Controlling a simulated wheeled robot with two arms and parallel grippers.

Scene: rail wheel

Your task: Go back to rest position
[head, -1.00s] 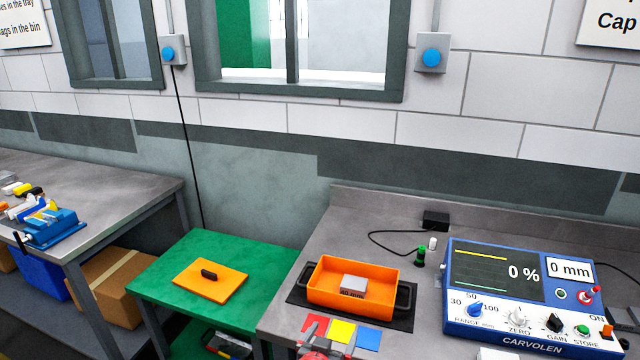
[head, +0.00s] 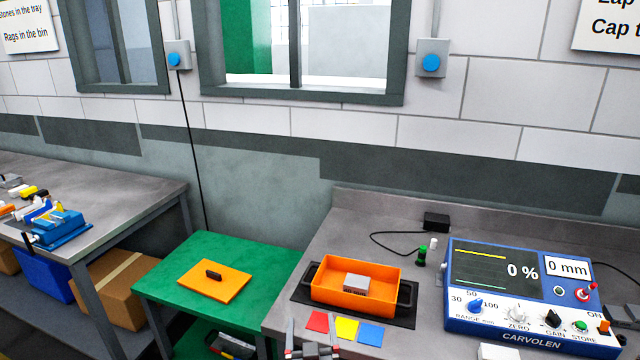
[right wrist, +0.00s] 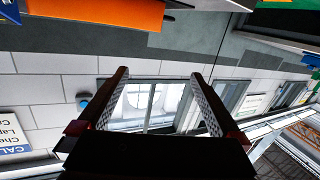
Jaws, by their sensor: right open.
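My right gripper (head: 312,338) shows at the bottom edge of the head view, just in front of the red, yellow and blue patches. In the right wrist view its two fingers (right wrist: 160,88) stand wide apart with nothing between them. An orange tray (head: 335,294) with black handles sits on a dark mat on the grey bench, with a small grey block (head: 356,283) inside. My left gripper is not in either view.
A blue CARVOLEN meter (head: 530,300) stands at the right of the bench, reading 0 % and 0 mm. An orange lid (head: 232,284) lies on the green table (head: 165,290). A second bench (head: 120,195) at the left holds a blue vise (head: 62,229).

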